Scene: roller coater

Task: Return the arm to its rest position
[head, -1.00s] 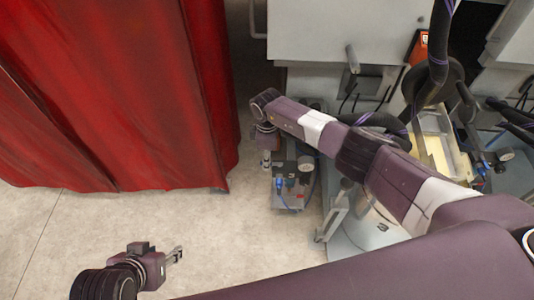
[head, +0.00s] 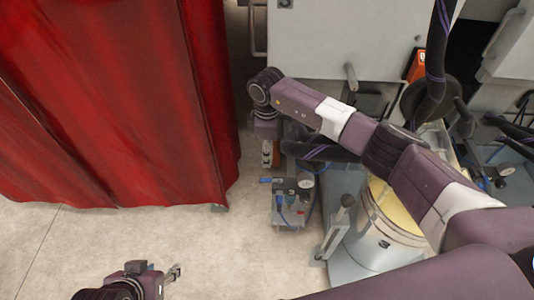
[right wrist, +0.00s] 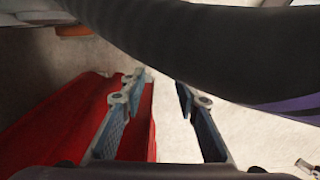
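My right arm (head: 310,108) is purple and white and reaches in from the right across the head view. Its gripper (head: 268,155) hangs downward at the far end, between the red curtain and the machine. In the right wrist view the two fingers of the right gripper (right wrist: 160,90) are spread apart with nothing between them. My left gripper (head: 175,272) is at the bottom left of the head view, above the pale floor. It looks empty, but its fingers are too small to tell open from shut.
A red curtain (head: 110,100) fills the left. A small device with a gauge and blue fittings (head: 290,205) stands below the right gripper. A metal pail (head: 380,240) stands under my right arm. A dark hose (right wrist: 200,40) crosses close to the right gripper. Pale floor (head: 120,240) is clear.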

